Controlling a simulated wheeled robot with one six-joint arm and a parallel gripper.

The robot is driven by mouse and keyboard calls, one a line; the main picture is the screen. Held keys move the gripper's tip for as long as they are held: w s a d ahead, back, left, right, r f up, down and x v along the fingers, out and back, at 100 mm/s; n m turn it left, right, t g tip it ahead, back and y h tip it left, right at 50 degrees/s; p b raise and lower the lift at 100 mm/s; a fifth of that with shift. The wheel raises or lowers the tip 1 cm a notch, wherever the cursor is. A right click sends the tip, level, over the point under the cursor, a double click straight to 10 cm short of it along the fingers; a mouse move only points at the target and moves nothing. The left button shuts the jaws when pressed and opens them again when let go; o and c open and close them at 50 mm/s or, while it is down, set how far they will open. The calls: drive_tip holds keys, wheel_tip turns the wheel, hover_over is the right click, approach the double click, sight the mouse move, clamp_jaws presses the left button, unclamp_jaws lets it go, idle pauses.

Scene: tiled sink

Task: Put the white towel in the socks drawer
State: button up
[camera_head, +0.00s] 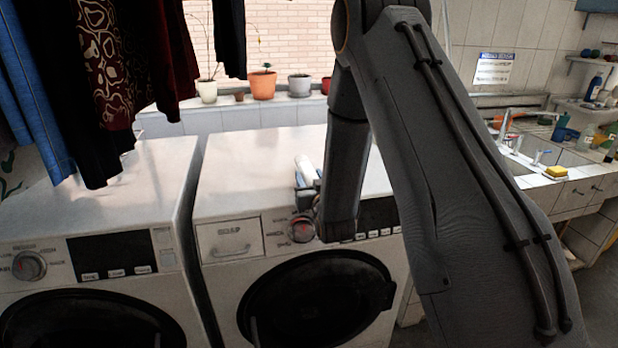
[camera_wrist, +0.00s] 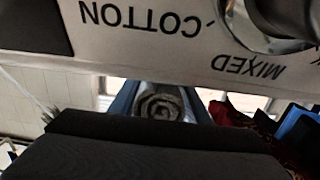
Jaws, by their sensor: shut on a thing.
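My gripper (camera_head: 306,184) is in front of the right washing machine, near its top front edge and beside the dial. My arm partly hides it. It is shut on the white towel (camera_head: 305,169), which shows as a small pale roll above the machine's top. In the wrist view, the towel's rolled end (camera_wrist: 160,106) shows as a grey spiral between the two bluish fingers. I see no drawer that I can tell is the socks drawer.
The right washing machine (camera_head: 250,180) has a detergent drawer (camera_head: 229,240) and a dial (camera_head: 301,229) close to my gripper. The left washing machine (camera_head: 110,205) stands beside it. Clothes (camera_head: 130,60) hang at upper left. Potted plants (camera_head: 262,84) line the sill. A sink counter (camera_head: 572,190) is at right.

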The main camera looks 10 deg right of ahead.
drive_tip(key=shift+f, duration=0.15)
drive_tip(key=o, duration=0.8)
drive_tip(key=shift+o, duration=1.3)
